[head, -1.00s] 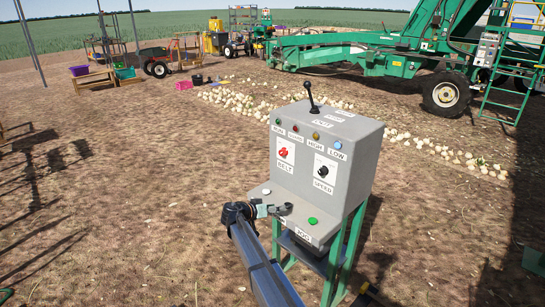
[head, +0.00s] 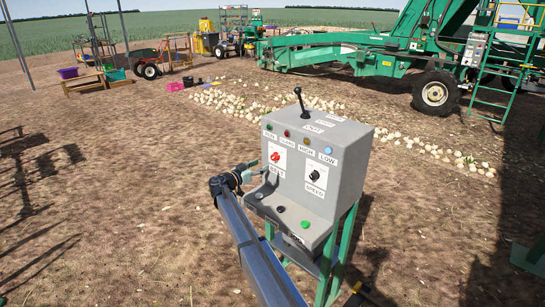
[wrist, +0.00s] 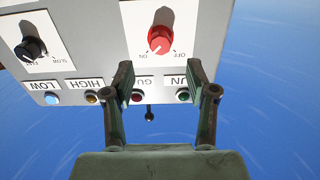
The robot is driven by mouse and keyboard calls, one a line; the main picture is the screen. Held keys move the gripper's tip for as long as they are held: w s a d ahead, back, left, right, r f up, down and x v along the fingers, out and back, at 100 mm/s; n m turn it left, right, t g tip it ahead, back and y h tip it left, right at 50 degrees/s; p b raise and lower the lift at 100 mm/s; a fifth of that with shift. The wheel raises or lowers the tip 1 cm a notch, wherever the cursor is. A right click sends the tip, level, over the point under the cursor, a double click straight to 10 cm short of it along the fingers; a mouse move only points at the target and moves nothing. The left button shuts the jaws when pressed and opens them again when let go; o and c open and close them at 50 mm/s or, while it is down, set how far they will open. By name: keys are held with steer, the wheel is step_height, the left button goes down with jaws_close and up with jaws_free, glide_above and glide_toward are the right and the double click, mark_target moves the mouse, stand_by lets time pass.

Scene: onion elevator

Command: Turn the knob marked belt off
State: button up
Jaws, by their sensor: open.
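The red belt knob (head: 275,156) sits on a white plate marked BELT on the grey control box (head: 345,165). In the wrist view, which is upside down, the red knob (wrist: 160,40) shows with ON and OFF marks; its white pointer mark lies toward the ON side. My gripper (head: 252,172) is in front of the panel, just left of the knob in the head view. In the wrist view my gripper (wrist: 160,66) is open and empty, its two fingers apart, with the knob showing beyond the gap between the fingertips, apparently not touched.
A black speed knob (head: 314,176) is beside the belt knob. A row of coloured lights, including a blue one (head: 327,149), runs above. A black lever (head: 301,103) stands on top. A green button (head: 305,224) is on the lower ledge.

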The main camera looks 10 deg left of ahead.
mark_target(272, 159)
steer(key=p+x, duration=0.2)
steer(key=x, duration=0.5)
steer(key=shift+w+r+p, duration=0.1)
steer(key=shift+w+p, duration=0.1)
steer(key=shift+p, duration=0.1)
steer(key=shift+w+d, duration=0.45)
steer(key=shift+d, duration=0.05)
jaws_close()
